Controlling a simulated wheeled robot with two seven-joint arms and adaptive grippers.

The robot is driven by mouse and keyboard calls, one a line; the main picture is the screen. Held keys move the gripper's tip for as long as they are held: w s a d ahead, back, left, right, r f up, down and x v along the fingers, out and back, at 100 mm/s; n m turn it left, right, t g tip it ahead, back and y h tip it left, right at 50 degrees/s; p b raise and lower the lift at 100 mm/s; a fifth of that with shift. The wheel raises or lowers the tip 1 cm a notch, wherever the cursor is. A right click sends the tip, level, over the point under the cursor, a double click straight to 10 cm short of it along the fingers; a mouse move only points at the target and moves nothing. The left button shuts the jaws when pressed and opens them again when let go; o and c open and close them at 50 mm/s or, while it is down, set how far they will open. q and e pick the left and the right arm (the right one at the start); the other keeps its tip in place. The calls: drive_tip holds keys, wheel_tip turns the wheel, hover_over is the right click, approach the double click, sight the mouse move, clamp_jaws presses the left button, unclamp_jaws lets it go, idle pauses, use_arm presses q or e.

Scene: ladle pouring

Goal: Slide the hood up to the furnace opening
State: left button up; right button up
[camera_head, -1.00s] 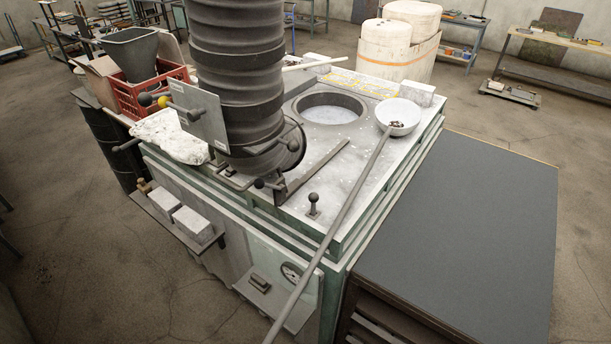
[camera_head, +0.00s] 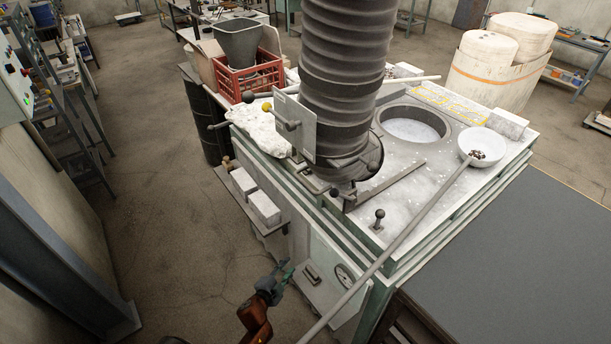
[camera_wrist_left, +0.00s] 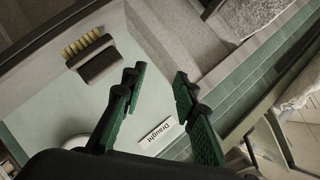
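The hood (camera_head: 352,168) is the dark base of a thick ribbed duct (camera_head: 345,70). It stands on the furnace top, left of the round furnace opening (camera_head: 412,130) and apart from its centre. A flat plate with a handle (camera_head: 288,123) is on the hood's left side. A dark rail (camera_head: 392,183) lies on the top in front of the opening. My left gripper (camera_head: 286,270) is low in front of the furnace's front face, well below the hood. In the left wrist view its green fingers (camera_wrist_left: 160,98) are apart with nothing between them. My right gripper is not in view.
A long ladle handle (camera_head: 400,240) slopes across the furnace's right front, ending at a white bowl (camera_head: 483,146). Pale bricks (camera_head: 263,208) sit on a front shelf. A knob (camera_head: 379,216) stands on the top. A brush (camera_wrist_left: 88,55) and a "Draught" label (camera_wrist_left: 157,133) show near the left gripper.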

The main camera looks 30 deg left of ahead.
use_arm(q)
drive_tip(key=w+r+m+t+p, duration=0.2)
drive_tip(key=w+r+m+t, duration=0.15)
drive_tip(key=r, duration=1.65)
drive_tip(key=m+t+h+p, duration=0.1)
drive_tip(key=m+t+p, duration=0.1)
drive_tip(key=m+t, duration=0.15)
approach(306, 183)
drive_tip(key=w, duration=0.3)
drive_tip(key=shift+g, duration=0.4)
drive_tip(key=w, duration=0.2)
drive_tip(key=w+r+p, duration=0.1)
drive_tip(key=w, duration=0.1)
drive_tip(key=w+p, duration=0.1)
drive_tip(key=w, duration=0.1)
drive_tip(key=shift+w+a+r, duration=0.15)
drive_tip(key=shift+w+r, duration=0.15)
drive_tip(key=shift+r, duration=0.05)
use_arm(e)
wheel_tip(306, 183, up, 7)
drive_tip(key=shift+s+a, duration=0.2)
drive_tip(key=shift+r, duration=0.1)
use_arm(q)
drive_tip(key=shift+c, duration=0.5)
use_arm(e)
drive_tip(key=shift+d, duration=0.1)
use_arm(q)
drive_tip(key=shift+c, duration=0.9)
clamp_jaws()
